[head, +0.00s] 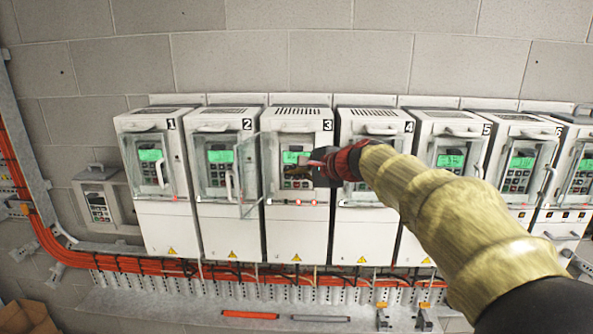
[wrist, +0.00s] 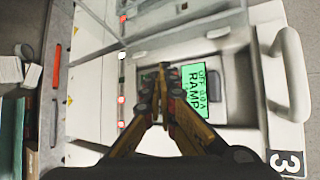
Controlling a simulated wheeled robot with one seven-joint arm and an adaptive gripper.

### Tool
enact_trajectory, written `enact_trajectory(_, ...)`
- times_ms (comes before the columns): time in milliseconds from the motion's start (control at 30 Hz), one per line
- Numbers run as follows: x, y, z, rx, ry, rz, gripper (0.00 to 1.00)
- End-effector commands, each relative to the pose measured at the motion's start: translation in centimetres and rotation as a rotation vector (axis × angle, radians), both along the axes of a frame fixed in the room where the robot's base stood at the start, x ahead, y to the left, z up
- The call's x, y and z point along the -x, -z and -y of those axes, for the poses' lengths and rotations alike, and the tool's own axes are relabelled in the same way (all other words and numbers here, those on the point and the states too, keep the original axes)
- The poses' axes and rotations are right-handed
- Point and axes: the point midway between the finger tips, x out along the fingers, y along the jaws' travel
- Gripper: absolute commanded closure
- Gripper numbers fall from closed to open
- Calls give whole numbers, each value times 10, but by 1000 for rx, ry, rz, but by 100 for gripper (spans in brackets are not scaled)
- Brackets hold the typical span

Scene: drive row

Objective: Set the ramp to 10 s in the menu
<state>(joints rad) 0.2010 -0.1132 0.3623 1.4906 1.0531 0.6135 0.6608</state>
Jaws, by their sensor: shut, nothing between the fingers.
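Drive 3 (head: 297,225) stands in the row of white cabinets, its clear door (head: 249,175) swung open to the left. Its green display (head: 294,158) is lit and also shows in the wrist view (wrist: 203,92), turned sideways. There it reads "OFF 0.0 A" and "RAMP"; any further text is hidden by a finger. My gripper (head: 313,163) is shut and empty in front of the drive's panel. In the wrist view my gripper's tips (wrist: 161,84) are together beside the display, over the keypad area. They cover most of the keys, and I cannot tell whether they touch one.
Drive 2 (head: 225,225) and drive 4 (head: 366,235) stand close on either side with lit displays. Red lamps (head: 299,202) sit below drive 3's panel. Orange cables (head: 160,265) run along the tray underneath. A red bar (head: 250,315) lies below.

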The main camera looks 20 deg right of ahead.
Motion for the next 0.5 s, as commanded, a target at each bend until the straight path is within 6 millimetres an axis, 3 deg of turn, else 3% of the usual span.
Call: enact_trajectory(500, -5, 0, 2, 0, 0, 0, 100)
